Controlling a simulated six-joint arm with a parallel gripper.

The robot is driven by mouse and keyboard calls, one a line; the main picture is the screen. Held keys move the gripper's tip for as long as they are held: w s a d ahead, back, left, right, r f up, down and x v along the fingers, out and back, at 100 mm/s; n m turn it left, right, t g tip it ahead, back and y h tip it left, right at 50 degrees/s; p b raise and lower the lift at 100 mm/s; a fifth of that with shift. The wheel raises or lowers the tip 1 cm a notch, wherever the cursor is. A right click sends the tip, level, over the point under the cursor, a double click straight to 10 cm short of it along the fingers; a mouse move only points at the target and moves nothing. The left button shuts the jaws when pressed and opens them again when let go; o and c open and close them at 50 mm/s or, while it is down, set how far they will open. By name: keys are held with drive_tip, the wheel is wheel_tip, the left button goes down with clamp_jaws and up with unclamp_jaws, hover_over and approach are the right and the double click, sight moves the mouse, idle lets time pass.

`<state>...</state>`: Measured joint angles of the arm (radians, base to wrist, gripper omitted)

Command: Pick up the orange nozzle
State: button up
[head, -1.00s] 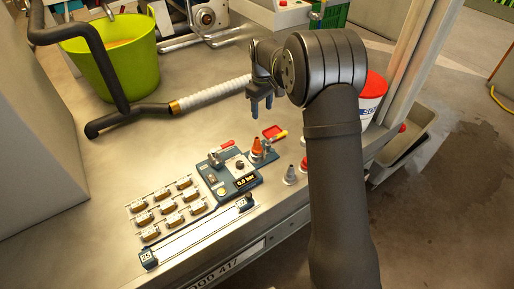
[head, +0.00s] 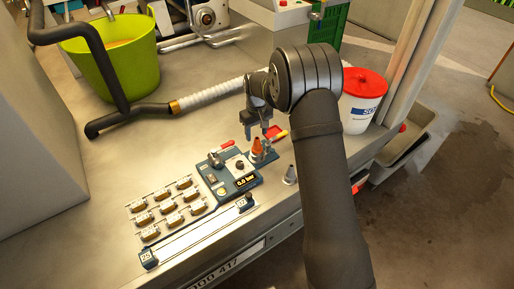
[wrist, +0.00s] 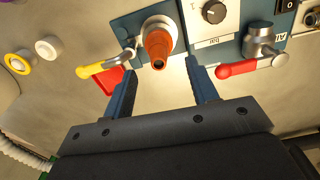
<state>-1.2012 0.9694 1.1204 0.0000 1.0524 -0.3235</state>
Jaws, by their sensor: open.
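The orange nozzle (head: 257,147) stands upright on a mount at the right end of the blue control panel (head: 221,195). In the wrist view the nozzle (wrist: 159,47) sits on a pale round base, its narrow dark tip pointing toward the camera. My gripper (head: 260,133) hangs just above and behind the nozzle in the head view. In the wrist view the two blue fingers of my gripper (wrist: 160,75) are spread apart and empty. The nozzle shows beyond the fingertips, roughly between them and a little left of centre, not visibly touched.
A yellow-handled valve (wrist: 100,68) and red tray (wrist: 108,82) lie left of the nozzle; a red-handled valve (wrist: 243,68) is to its right. A grey nozzle (head: 290,174) stands nearby. A white bucket with red lid (head: 362,95) stands behind my arm.

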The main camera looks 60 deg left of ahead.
sight(257, 138)
wheel_tip(257, 138, down, 6)
drive_tip(key=shift+d+r, duration=0.1)
drive_tip(key=shift+r, duration=0.05)
clamp_jaws()
idle(0.3)
drive_tip(key=shift+r, duration=0.15)
